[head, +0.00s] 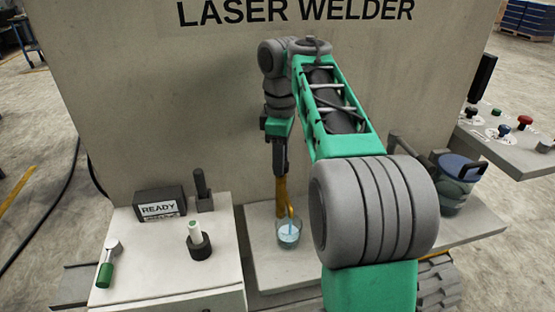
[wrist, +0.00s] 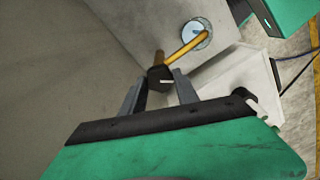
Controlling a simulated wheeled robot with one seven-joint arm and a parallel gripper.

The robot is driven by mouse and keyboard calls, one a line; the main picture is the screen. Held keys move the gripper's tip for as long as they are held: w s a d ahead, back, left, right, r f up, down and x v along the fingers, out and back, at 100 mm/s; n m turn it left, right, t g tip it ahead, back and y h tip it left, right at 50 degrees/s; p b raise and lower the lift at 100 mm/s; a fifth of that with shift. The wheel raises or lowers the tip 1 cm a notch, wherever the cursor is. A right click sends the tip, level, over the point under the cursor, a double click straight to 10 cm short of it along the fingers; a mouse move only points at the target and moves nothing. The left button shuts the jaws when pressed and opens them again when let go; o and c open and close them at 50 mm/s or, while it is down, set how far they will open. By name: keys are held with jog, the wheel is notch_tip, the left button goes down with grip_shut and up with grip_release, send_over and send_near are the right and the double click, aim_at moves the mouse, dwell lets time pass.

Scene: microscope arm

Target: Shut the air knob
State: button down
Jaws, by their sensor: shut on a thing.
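The air knob (wrist: 160,76) is a dark knob with a white pointer mark, on top of a brass post (head: 281,195). A thin yellow tube (wrist: 185,48) runs from the post into a glass of pale blue water (head: 289,234). My gripper (wrist: 157,80) is shut on the knob, one finger on each side of it. In the head view my gripper (head: 280,168) points down at the top of the post, and the knob is hidden there. Whether the water bubbles is too small to tell.
A wall marked LASER WELDER (head: 200,90) stands close behind. A READY sign (head: 158,208), a dark holder with a pale tube (head: 198,243) and a green-handled tool (head: 106,268) are on the left bench. A blue-lidded jug (head: 457,185) and a button panel (head: 510,145) are right.

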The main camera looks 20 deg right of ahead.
jog(key=m, duration=0.5)
jog(key=shift+w+r+m, duration=0.1)
jog(key=shift+r+m, duration=0.1)
jog(key=shift+m, duration=2.3)
jog(key=c, duration=0.9)
grip_release()
jog(key=shift+f, duration=0.15)
notch_tip(320, 180, up, 8)
jog(key=p, duration=0.7)
jog(key=shift+f, duration=0.1)
